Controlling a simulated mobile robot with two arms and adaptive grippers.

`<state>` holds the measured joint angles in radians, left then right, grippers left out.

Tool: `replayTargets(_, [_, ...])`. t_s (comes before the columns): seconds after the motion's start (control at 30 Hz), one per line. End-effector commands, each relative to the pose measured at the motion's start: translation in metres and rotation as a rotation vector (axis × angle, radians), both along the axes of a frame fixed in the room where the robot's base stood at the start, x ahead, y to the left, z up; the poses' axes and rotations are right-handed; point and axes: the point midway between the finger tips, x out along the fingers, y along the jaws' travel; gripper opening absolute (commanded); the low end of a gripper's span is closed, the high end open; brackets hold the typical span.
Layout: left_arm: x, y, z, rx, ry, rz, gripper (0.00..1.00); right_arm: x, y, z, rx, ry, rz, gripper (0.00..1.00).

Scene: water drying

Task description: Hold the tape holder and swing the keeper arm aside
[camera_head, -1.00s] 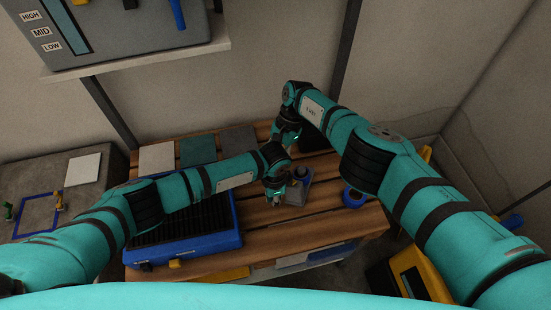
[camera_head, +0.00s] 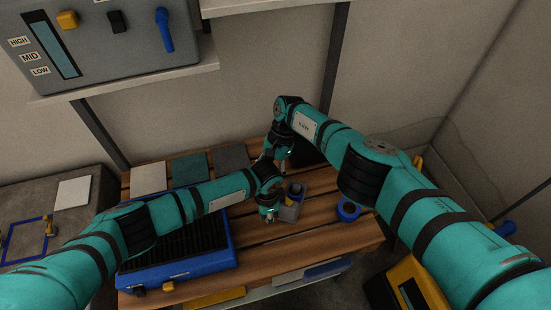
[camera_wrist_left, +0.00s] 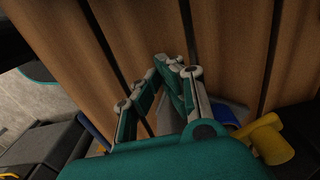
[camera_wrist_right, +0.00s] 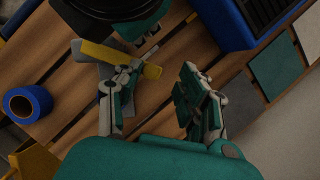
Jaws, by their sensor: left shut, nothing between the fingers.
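The tape holder (camera_head: 289,210) is a small grey block with a blue part on the slatted wooden table; it lies partly behind my grippers. In the right wrist view a yellow bar (camera_wrist_right: 112,56), apparently the keeper arm, lies across the grey holder (camera_wrist_right: 108,75). My left gripper (camera_head: 269,218) is shut and empty, just left of the holder. In the left wrist view its fingertips (camera_wrist_left: 176,62) meet above the slats. My right gripper (camera_wrist_right: 160,75) is open; its left finger overlaps the holder and bar in view, and contact cannot be told.
A blue tape roll (camera_head: 347,210) lies right of the holder. A black-topped blue tray (camera_head: 178,275) fills the table's left front. Flat samples (camera_head: 189,169) line the back. A yellow case (camera_head: 415,285) stands at lower right.

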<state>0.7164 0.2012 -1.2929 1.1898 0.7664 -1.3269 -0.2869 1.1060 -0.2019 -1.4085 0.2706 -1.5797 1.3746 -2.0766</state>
Motion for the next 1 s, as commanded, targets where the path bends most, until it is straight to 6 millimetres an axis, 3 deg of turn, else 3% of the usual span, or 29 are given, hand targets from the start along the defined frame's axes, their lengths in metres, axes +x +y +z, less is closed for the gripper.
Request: replayTargets(1.0, [0.0, 0.0, 0.0, 0.0, 0.0, 0.0, 0.0, 0.016, -0.023, 0.067, -0.001, -0.001, 0.0, 0.4])
